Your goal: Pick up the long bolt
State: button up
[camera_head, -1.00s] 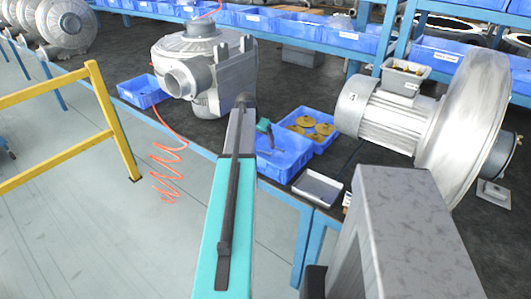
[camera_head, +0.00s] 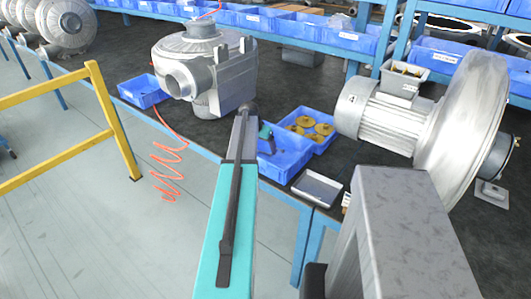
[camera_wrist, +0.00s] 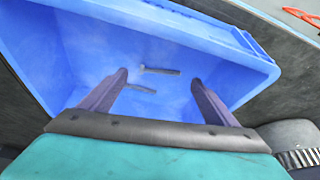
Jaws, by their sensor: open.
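Two grey bolts lie on the floor of a blue bin (camera_wrist: 85,45) in the wrist view. The upper bolt (camera_wrist: 161,71) looks longer, with its head at the left. The lower bolt (camera_wrist: 141,88) lies beside the left finger, which may hide part of it. My gripper (camera_wrist: 160,80) is open and empty, its fingers spread to either side of the bolts and pointing into the bin. In the head view, my gripper is over the front blue bin (camera_head: 290,160); the bolts cannot be made out there.
A blue bin with brass-coloured parts (camera_head: 312,127) stands behind the front bin. A grey tray (camera_head: 318,187) is close by at the right. A grey blower (camera_head: 205,65) and a motor with a large disc (camera_head: 395,118) flank the bins. A yellow rail (camera_head: 110,110) stands at left.

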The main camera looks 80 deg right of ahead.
aim_at(264, 152)
jog(key=shift+p+x, duration=0.35)
jog(key=shift+x, duration=1.15)
jog(key=c, duration=1.2)
jog(key=shift+o, duration=0.2)
jog(key=shift+r, duration=0.1)
notch_tip(264, 152, up, 10)
jog(key=b, duration=0.2)
